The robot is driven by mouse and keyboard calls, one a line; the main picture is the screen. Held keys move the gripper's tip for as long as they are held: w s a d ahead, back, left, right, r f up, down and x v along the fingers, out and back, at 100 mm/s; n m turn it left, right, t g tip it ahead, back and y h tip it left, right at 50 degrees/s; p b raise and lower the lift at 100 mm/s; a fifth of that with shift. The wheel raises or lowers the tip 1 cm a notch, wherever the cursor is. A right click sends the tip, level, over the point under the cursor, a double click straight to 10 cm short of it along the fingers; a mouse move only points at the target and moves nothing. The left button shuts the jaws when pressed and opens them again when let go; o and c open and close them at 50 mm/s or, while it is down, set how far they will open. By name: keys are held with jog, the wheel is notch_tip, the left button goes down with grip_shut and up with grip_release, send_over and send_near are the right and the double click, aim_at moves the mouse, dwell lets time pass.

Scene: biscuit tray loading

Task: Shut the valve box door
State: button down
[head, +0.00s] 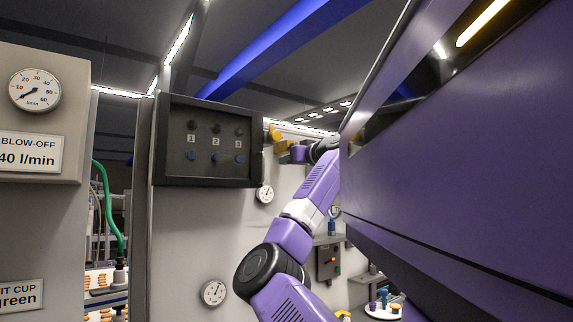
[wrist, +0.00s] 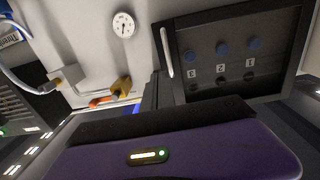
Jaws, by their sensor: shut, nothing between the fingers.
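The valve box (head: 163,142) is a dark box on the grey wall panel, with numbers 1, 2, 3 and two rows of knobs on its face. In the wrist view the valve box (wrist: 290,88) appears upside down at the upper right. A pale bar handle (wrist: 166,52) stands along its left edge there. The door seems to lie over the front, but I cannot tell whether it is flush. My gripper (head: 298,153) is a small purple shape right of the box, apart from it in the picture. It is shut and empty; its fingertips are not clear.
A yellow fitting (head: 278,138) sits on the wall beside the box; it also shows in the wrist view (wrist: 121,87). A round gauge (head: 264,194) is below it. A grey cabinet (head: 45,100) stands at the left. My large purple body part fills the right.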

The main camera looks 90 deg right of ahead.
jog(key=s+d+b+v, duration=0.1)
jog(key=b+v, duration=0.1)
jog(key=v, duration=0.6)
jog(key=shift+s+f+b, duration=0.15)
jog(key=shift+s+b, duration=0.15)
jog(key=shift+b, duration=0.1)
